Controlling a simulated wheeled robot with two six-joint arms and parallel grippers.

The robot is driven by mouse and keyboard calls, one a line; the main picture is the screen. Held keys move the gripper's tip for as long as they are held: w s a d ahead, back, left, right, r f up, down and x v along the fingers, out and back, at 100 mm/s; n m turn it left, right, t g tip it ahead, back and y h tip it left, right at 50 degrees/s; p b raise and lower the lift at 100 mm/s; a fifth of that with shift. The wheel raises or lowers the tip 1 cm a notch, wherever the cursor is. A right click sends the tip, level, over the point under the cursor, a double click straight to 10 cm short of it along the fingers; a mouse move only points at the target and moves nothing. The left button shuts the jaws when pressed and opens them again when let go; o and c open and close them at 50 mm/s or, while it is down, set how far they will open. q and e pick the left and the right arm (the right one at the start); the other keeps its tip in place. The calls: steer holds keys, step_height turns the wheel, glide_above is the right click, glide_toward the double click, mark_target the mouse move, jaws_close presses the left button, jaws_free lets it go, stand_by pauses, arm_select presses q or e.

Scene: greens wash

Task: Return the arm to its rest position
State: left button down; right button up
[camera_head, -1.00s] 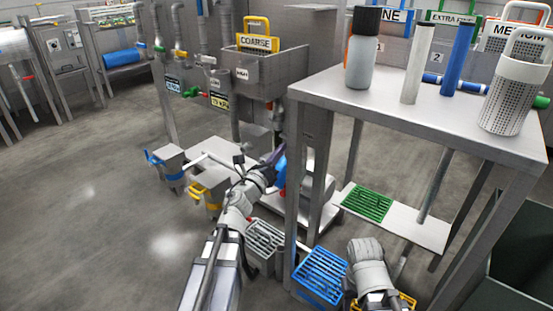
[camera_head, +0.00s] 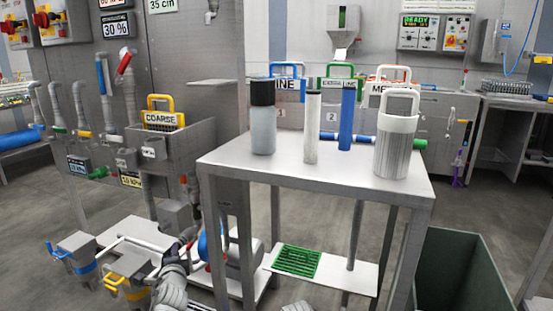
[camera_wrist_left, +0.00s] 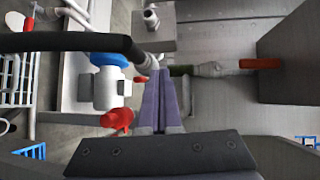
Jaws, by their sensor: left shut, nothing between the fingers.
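My left arm (camera_head: 170,288) comes in at the bottom left of the head view. My left gripper (camera_head: 189,240) is low, left of the steel table's legs, near the pump with a blue part. In the left wrist view its two purple fingers (camera_wrist_left: 157,100) are together with nothing between them. A blue-and-white pump or valve (camera_wrist_left: 108,85) with a red handle (camera_wrist_left: 118,121) is just left of the fingers there. Only a small grey piece of my right arm (camera_head: 297,307) shows at the bottom edge; its gripper is out of view.
A steel table (camera_head: 315,172) bears a black-capped bottle (camera_head: 263,130), a white cylinder (camera_head: 312,130), a blue cylinder (camera_head: 346,120) and a mesh basket (camera_head: 395,150). A green grate (camera_head: 297,261) lies on its low shelf. A dark green bin (camera_head: 462,270) stands right. Floor beyond is clear.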

arm_select(q)
steer(key=s+d+f+n+g+h, duration=0.1)
steer(key=s+d+f+n+g, duration=0.1)
steer(key=s+f+n+g, duration=0.4)
steer(key=s+d+f+n+g+h, duration=0.1)
steer(key=s+d+f+n+g, duration=0.2)
steer(key=f, duration=0.5)
steer(key=s+d+f+n+g+h+p, duration=0.25)
steer(key=s+d+n+g, duration=0.3)
steer(key=s+d, duration=0.45)
steer(key=s+d+r+m+g+p, duration=0.1)
steer(key=s+d+r+m+p, duration=0.4)
steer(key=d+r+p, duration=0.65)
step_height(320, 180, up, 38)
steer(key=a+n+p, duration=0.1)
steer(key=p, duration=3.6)
steer(key=shift+s+a+f+y, duration=0.15)
steer(key=shift+s+a+y, duration=0.2)
steer(key=shift+s, duration=0.05)
